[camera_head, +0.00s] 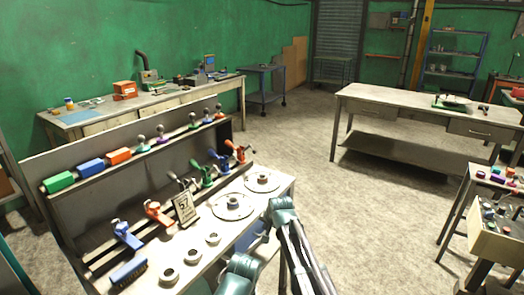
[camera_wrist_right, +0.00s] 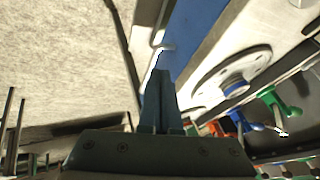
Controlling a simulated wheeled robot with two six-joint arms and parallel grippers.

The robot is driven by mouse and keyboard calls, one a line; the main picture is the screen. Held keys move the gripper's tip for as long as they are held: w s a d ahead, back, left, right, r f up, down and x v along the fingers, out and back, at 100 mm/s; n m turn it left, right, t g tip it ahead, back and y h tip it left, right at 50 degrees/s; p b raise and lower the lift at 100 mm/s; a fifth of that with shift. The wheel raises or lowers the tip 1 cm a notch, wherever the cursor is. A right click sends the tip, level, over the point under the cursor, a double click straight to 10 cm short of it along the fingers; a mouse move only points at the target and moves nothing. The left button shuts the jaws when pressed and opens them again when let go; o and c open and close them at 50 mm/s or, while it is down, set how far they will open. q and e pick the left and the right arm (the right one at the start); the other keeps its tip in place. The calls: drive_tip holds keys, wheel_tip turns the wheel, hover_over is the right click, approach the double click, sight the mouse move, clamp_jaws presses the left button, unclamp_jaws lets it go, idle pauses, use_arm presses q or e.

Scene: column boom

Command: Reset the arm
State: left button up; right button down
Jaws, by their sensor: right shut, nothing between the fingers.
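My right arm (camera_head: 290,240) comes up from the bottom of the head view, bent at a teal joint, beside the front right end of the near workbench (camera_head: 278,186). My right gripper (camera_wrist_right: 160,76) shows clearly in the wrist view. Its two dark fingers are together with nothing between them. In that view the fingertips lie in front of a blue panel (camera_wrist_right: 190,40) on the bench's side. I cannot tell whether they touch it. My left gripper is in neither view.
The near bench holds round flanged discs (camera_head: 233,206), small rings (camera_head: 191,256), coloured clamps (camera_head: 158,212), a number sign (camera_head: 185,208) and a brush (camera_head: 128,271). A small table (camera_head: 487,247) with coloured knobs stands at right. A long table (camera_head: 400,103) stands farther back. Open floor (camera_head: 350,215) lies between.

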drive_tip(key=s+d+n+g+h+p, duration=0.1)
drive_tip(key=s+d+n+g+p, duration=0.1)
drive_tip(key=s, duration=1.5)
drive_tip(key=s+d+n+g+h+p, duration=0.1)
drive_tip(key=s+n+g, duration=0.4)
drive_tip(key=s, duration=1.2)
drive_tip(key=shift+d+r+n+h+p, duration=0.3)
drive_tip(key=shift+d+n+h+p, duration=0.1)
drive_tip(key=shift+n+h, duration=0.35)
